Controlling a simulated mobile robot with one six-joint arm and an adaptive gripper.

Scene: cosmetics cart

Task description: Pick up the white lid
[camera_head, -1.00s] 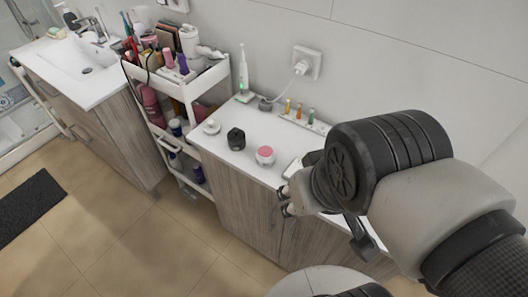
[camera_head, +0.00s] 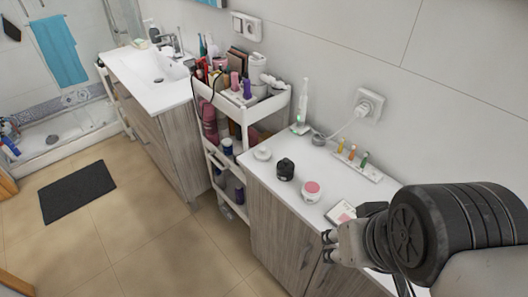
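A small round white piece (camera_head: 262,153), which looks like the white lid, lies on the white top of the cabinet (camera_head: 268,178) near its left end. A black jar (camera_head: 285,169) stands just right of it, and a white jar with a pink top (camera_head: 311,191) stands further right. My gripper (camera_head: 326,247) is at the front edge of the cabinet, to the right of and well apart from the white lid. Its two fingertips show apart with nothing seen between them, so it looks open.
A white cart (camera_head: 240,112) full of cosmetics stands left of the cabinet. An electric toothbrush (camera_head: 301,108) and a tray of small bottles (camera_head: 357,166) stand along the wall. A flat box (camera_head: 341,212) lies near my gripper. The floor in front is clear.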

